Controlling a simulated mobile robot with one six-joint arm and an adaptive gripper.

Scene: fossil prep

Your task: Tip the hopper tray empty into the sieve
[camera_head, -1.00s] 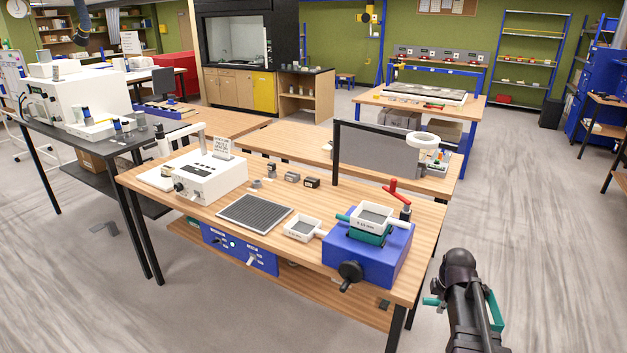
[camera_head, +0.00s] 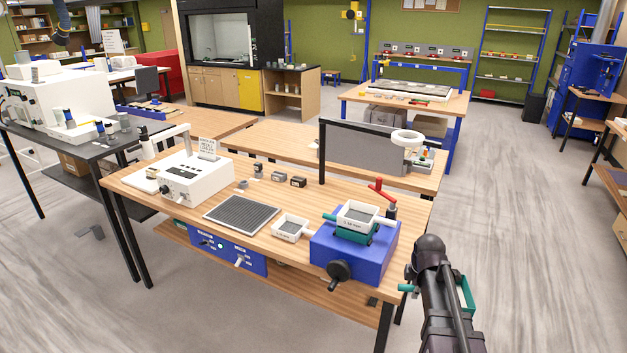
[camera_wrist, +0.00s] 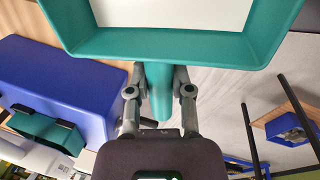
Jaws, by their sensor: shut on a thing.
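My gripper (camera_wrist: 158,80) is shut on the handle of a teal tray (camera_wrist: 160,47), which looks like the hopper tray. Its pale inner area shows at the top of the wrist view; I cannot tell what it holds. In the head view, teal edges (camera_head: 467,293) show beside my dark arm, right of the bench. A white-framed sieve (camera_head: 345,222) sits on a teal holder (camera_head: 362,238) on the blue machine (camera_head: 335,250). The machine (camera_wrist: 60,75) also shows left in the wrist view. The tray is apart from the sieve.
A second white sieve (camera_head: 279,234) lies on the wooden bench (camera_head: 180,219) beside a dark mesh mat (camera_head: 240,214). A red-handled lever (camera_head: 378,188) stands behind the machine. A white device (camera_head: 200,180) is further left. The floor right of the bench is clear.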

